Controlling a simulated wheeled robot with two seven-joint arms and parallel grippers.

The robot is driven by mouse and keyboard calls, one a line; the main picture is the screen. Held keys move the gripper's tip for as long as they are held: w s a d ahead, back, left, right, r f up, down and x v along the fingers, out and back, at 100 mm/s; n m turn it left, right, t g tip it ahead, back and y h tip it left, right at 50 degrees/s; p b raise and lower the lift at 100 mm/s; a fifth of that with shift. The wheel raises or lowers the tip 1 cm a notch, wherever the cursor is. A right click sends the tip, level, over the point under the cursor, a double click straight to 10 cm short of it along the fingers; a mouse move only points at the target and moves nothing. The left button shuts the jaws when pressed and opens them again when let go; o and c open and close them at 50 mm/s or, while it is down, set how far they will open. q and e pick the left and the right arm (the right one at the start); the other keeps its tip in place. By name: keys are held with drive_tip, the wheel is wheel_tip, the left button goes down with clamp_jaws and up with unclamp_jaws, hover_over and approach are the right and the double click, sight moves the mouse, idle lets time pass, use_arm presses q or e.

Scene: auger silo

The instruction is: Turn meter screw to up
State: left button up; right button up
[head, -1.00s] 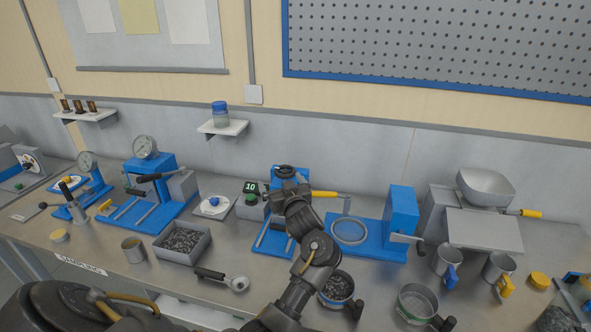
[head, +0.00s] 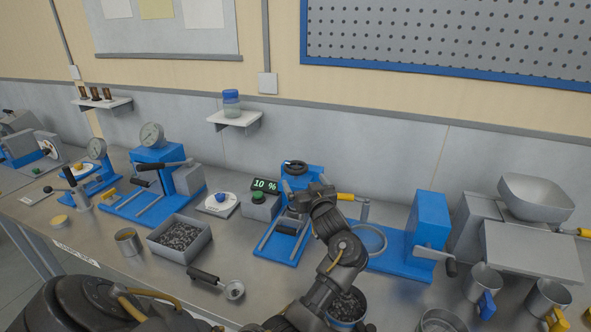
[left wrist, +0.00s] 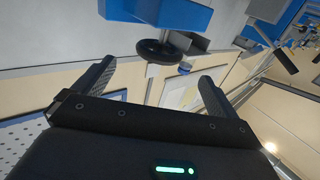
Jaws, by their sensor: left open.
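The meter is a blue block on a blue base with a black round screw wheel (head: 296,168) on its top. A display (head: 265,185) beside it reads 10 %. My left gripper (head: 299,201) is in front of the blue block, below the wheel, and covers part of the block in the head view. In the left wrist view the wheel (left wrist: 162,54) shows inverted under the blue block, beyond the two spread fingers of my left gripper (left wrist: 157,74). The gripper is open and empty; no contact with the wheel is visible. My right gripper is not in view.
A green button (head: 258,197) sits on the grey box left of the meter. A yellow-handled tool (head: 346,197) and a blue cranked machine (head: 428,222) stand to the right. A bin of dark pellets (head: 180,238) and a scoop (head: 233,290) lie left and in front.

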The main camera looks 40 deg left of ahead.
sight(297, 167)
use_arm(q)
drive_tip(key=p+x, duration=0.2)
drive_tip(key=x, duration=0.6)
drive_tip(key=shift+w+a+r, duration=0.1)
drive_tip(key=shift+w+a, duration=0.15)
drive_tip(key=shift+a, duration=0.05)
drive_tip(key=shift+w+a, duration=0.3)
drive_tip(key=shift+a, duration=0.15)
drive_tip(key=c, duration=1)
